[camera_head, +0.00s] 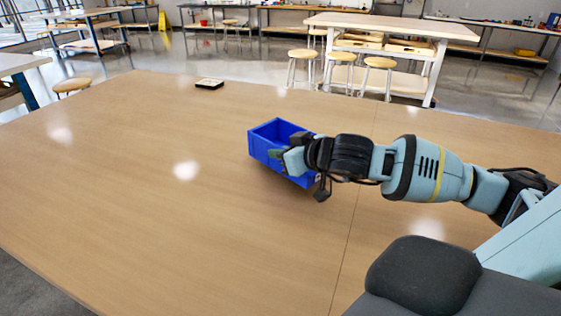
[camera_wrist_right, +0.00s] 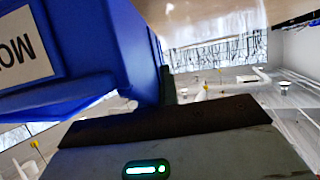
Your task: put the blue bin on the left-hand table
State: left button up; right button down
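The blue bin (camera_head: 268,149) is an open box in the middle of the head view. It appears over the wide wooden left-hand table (camera_head: 130,180), left of the seam. My right gripper (camera_head: 292,157) reaches in from the right and is closed on the bin's near side wall. In the right wrist view the bin (camera_wrist_right: 110,50) fills the upper left, with a white label showing upside-down letters. The fingertips are mostly hidden by the bin and the wrist. I cannot tell whether the bin's underside touches the table. My left gripper is not in view.
A small dark-and-white object (camera_head: 209,84) lies near the table's far edge. A second tabletop (camera_head: 450,150) adjoins at the seam on the right. Most of the left-hand table is bare. Stools (camera_head: 340,58) and a white workbench (camera_head: 390,25) stand beyond.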

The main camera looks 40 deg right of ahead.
notch_tip(320, 180, down, 2)
jog(key=shift+f, duration=0.2)
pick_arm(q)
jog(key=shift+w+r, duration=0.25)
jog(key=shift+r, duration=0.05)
pick_arm(e)
jog(key=shift+f, duration=0.15)
jog(key=shift+f, duration=0.15)
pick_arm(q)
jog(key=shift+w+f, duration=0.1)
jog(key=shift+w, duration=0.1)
pick_arm(e)
jog(key=c, duration=1.7)
grip_release()
